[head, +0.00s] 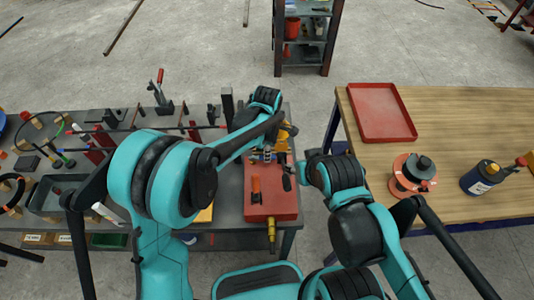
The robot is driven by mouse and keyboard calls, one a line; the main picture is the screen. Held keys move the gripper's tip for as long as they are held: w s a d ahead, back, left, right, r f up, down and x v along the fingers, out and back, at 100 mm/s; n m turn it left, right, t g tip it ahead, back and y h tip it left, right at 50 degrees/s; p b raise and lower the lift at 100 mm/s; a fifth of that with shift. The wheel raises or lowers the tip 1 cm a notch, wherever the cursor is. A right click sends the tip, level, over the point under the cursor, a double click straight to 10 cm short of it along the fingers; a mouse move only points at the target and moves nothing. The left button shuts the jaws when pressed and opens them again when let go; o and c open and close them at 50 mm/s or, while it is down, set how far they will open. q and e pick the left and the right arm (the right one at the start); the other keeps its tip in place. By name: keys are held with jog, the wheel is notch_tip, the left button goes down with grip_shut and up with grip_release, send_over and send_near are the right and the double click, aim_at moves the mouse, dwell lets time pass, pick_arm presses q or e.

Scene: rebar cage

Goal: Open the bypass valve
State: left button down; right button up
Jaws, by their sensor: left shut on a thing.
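A red valve block (284,203) lies on the dark bench near its right end. An orange-red lever (256,187) stands on it, and a yellow-ended pipe (272,232) comes out at its front. Small yellow-orange and metal valve parts show at its back. My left gripper (272,147) reaches down over this back part and is shut on what looks like the valve handle; its fingers and the handle are largely hidden. My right gripper (292,171) is at the block's right side, small and dark. I cannot tell whether its jaws are open.
The dark bench (225,222) holds clamps, rods, tools and a grey tray (64,195) on the left. A wooden table (455,128) on the right carries a red tray (381,112), a red spool (414,172) and a blue can (482,178). A shelf (302,60) stands behind.

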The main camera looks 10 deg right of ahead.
dwell(0.3)
pick_arm(q)
jog(key=c, duration=1.5)
grip_release()
notch_tip(320, 180, up, 12)
jog(key=shift+f, duration=0.1)
